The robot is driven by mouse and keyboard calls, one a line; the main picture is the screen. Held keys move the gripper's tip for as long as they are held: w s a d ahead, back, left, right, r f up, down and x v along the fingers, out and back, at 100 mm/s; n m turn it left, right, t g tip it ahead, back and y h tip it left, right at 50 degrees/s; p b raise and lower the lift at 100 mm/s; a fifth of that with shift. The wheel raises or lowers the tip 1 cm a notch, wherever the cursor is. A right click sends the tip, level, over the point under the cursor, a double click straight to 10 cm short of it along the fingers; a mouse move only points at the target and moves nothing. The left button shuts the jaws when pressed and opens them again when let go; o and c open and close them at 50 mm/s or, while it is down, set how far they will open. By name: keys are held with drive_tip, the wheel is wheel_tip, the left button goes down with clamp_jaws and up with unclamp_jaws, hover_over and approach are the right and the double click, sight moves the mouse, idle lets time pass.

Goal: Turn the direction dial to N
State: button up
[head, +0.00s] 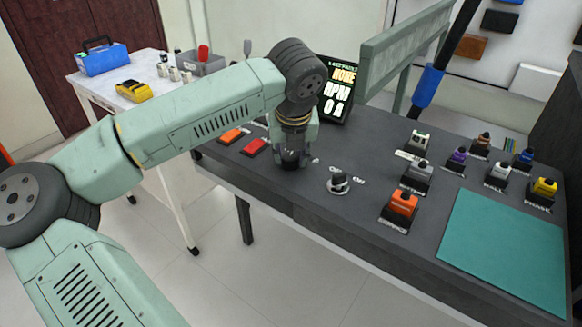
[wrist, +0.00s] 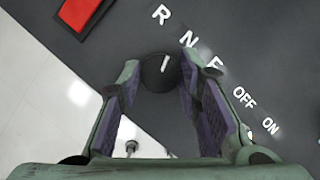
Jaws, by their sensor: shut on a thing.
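The direction dial (wrist: 160,74) is a round black knob with a white pointer line, at the upper middle of the wrist view. White letters R (wrist: 160,14), N (wrist: 188,40) and F (wrist: 214,63) run beside it on the dark panel. The pointer line is tilted slightly right, aimed between R and N and seemingly nearer R. My gripper (wrist: 158,85) is shut on the dial, one finger on each side. In the head view my gripper (head: 290,160) is down at the bench's front edge and hides most of the dial.
A rotary switch (head: 339,184) with OFF and ON labels stands right of the dial. Red (head: 254,147) and orange (head: 231,136) blocks lie to the left. A display (head: 339,92) reads "NONE" and "RPM". Several small coloured units and a teal mat (head: 510,250) occupy the right.

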drive_tip(key=shift+a+m+h+b, duration=0.1)
drive_tip(key=shift+m+h+b, duration=0.6)
drive_tip(key=shift+m+b, duration=0.9)
drive_tip(key=shift+m, duration=0.4)
drive_tip(key=o, duration=1.1)
drive_tip(key=v, duration=1.2)
drive_tip(key=shift+w, duration=0.15)
